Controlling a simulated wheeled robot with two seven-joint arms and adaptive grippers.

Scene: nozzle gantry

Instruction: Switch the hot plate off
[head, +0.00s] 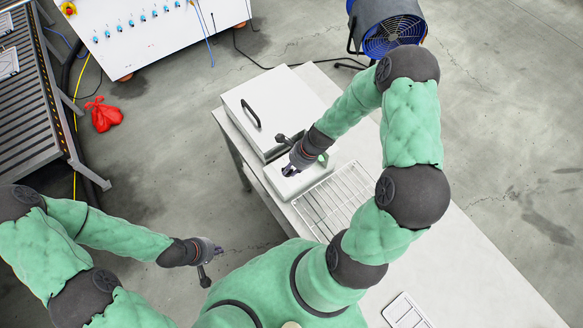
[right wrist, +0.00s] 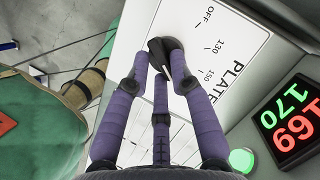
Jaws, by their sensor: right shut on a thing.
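The hot plate is a white box with a black handle (head: 251,113) on top; its lower front part (head: 291,184) stands on the white table. A display (right wrist: 291,115) shows green 170 and red 169. My left gripper (head: 217,249) is away from the table, over the floor.
A green lamp (right wrist: 242,160) glows near the display. A wire rack (head: 338,200) lies on the table right of the hot plate. A blue fan (head: 392,34) stands behind. Floor between is clear.

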